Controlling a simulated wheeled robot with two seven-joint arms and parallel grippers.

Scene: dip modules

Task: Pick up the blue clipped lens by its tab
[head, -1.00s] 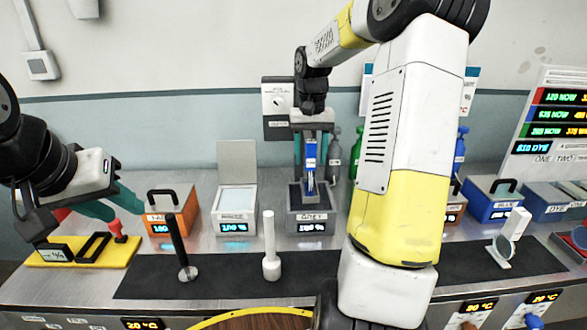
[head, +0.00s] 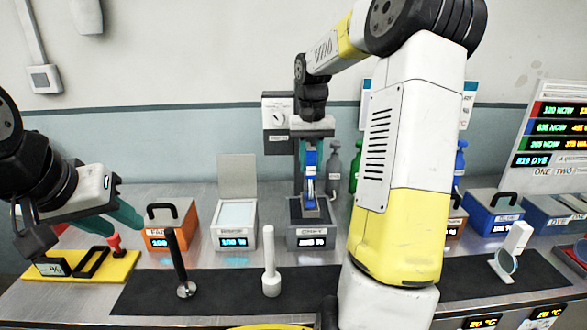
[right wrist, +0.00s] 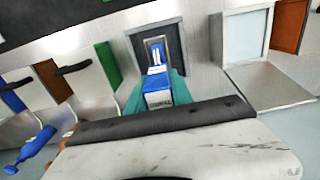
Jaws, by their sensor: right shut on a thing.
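The blue clipped lens (head: 310,171) is upright in my right gripper (head: 311,160), above or in the mouth of the grey box (head: 313,240) with a lit display. I cannot tell whether its lower end touches the box. In the right wrist view the blue clip (right wrist: 157,86) sits between the teal fingers, over the dark box opening. My right gripper is shut on its blue upper part. My left gripper (head: 112,222) is open and empty, over the yellow tray (head: 120,270) at the left.
An orange box (head: 171,224) and a white box (head: 236,228) with its lid up stand to the left. A black stick (head: 176,260) and a white stick (head: 270,265) stand on the dark mat (head: 225,290). Bottles and blue boxes stand behind.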

